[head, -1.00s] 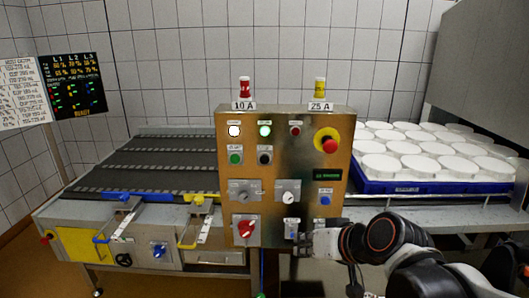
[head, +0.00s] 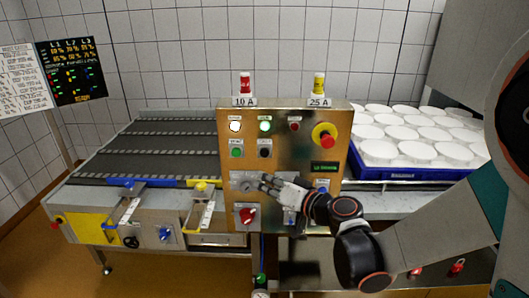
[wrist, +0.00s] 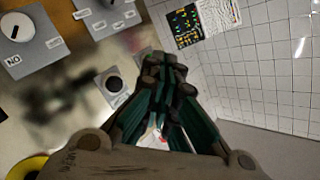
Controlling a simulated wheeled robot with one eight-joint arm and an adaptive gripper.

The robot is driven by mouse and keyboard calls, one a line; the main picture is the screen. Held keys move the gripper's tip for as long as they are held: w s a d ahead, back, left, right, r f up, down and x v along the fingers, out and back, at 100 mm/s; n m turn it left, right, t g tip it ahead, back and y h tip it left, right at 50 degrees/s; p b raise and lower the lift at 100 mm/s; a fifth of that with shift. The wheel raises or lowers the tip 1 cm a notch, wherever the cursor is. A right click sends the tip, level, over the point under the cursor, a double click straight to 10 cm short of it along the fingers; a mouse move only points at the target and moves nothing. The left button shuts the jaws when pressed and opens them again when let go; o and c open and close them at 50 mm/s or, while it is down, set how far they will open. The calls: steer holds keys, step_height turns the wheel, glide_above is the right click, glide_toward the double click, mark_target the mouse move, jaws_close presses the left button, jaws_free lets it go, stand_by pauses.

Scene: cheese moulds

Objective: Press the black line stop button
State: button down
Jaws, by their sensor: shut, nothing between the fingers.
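The black button (head: 265,152) sits on the front of the brass control panel (head: 285,165), right of a green button (head: 237,152) and below a lit green lamp. My gripper (head: 266,181) is in front of the panel, lower than the black button in the head view. In the wrist view a black button (wrist: 114,84) on a square grey mount shows left of my gripper (wrist: 165,72). The fingers are together and empty. They appear apart from the button; the exact gap to the panel is unclear.
A red emergency stop (head: 324,138) on a yellow ring is at the panel's upper right. A grey selector (head: 245,185) and a red rotary switch (head: 246,215) are near the gripper. A conveyor (head: 150,150) lies left, and a blue tray (head: 400,172) of white moulds right.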

mark_target(266, 161)
steer(key=shift+w, duration=0.15)
steer(key=shift+w+d, duration=0.15)
steer(key=shift+w, duration=4.15)
steer(key=shift+w, duration=0.1)
steer(key=shift+w, duration=0.3)
steer(key=shift+w, duration=0.5)
steer(key=shift+s, duration=0.95)
steer(key=shift+s+b, duration=0.15)
steer(key=shift+b, duration=0.15)
steer(key=shift+s, duration=2.35)
